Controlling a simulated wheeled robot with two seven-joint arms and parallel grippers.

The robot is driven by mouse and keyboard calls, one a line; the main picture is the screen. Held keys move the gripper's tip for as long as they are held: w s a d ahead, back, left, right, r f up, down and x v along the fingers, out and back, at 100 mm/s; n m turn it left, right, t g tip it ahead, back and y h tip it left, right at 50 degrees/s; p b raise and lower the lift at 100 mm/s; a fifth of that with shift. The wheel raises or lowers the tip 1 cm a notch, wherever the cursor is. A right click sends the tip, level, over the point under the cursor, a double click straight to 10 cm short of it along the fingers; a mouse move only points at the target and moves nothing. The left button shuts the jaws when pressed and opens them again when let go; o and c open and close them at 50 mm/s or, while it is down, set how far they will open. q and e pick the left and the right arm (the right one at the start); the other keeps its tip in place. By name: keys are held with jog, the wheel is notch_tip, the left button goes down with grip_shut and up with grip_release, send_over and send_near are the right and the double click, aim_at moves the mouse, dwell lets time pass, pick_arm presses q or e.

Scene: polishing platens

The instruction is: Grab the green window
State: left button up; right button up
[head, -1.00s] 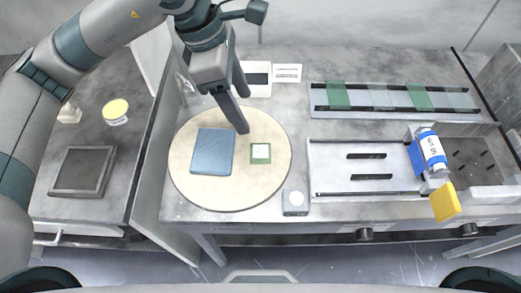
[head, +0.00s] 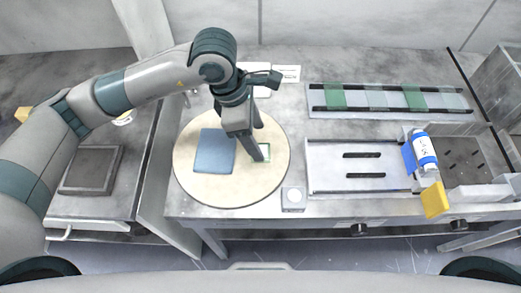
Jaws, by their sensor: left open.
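The green window, a small square with a green rim and pale centre (head: 266,152), lies on the round cream platen (head: 222,190), right of a blue pad (head: 214,151). My left gripper (head: 261,143) points down over the platen at the window. Its fingers are apart, and one fingertip covers the window's left part. I cannot tell whether the finger touches it. Nothing shows held between the fingers. My right gripper is out of view.
A rack (head: 390,114) with green and clear strips lies at the back right. A slotted metal tray (head: 325,178), a blue-and-white bottle (head: 424,150), a yellow piece (head: 433,200) and a small grey box (head: 293,198) stand right of the platen. A dark square plate (head: 91,169) lies at left.

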pick_arm(q)
jog(key=shift+f+p, duration=0.75)
jog(key=shift+p, duration=0.1)
jog(key=x, duration=0.1)
jog(key=p+x, duration=0.1)
jog(key=x, duration=0.1)
jog(key=shift+a, duration=0.25)
jog(key=shift+d+f, duration=0.15)
jog(key=shift+f, duration=0.25)
jog(key=c, duration=1.2)
jog(key=shift+r, duration=0.15)
